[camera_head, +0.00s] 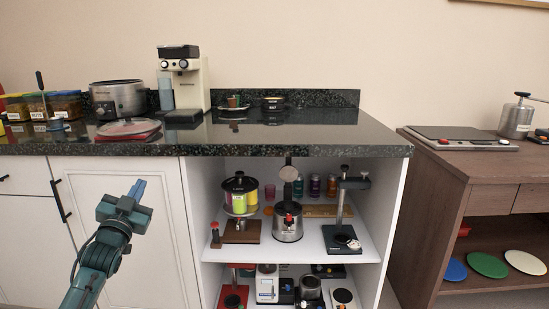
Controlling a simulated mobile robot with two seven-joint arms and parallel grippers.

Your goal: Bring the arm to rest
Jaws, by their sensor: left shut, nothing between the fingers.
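My left arm (98,262) comes in from the bottom left and points up. My left gripper (138,187) is shut and empty. It hangs in the air in front of the white cabinet doors, below the dark countertop and left of the open shelf. It appears to touch nothing. My right gripper is not in view.
The dark countertop (290,140) carries a coffee machine (188,80), a cooker (118,98) and jars (66,104). The open shelf (300,240) holds several small devices. A brown wooden cabinet (440,200) stands at the right. The air around the gripper looks clear.

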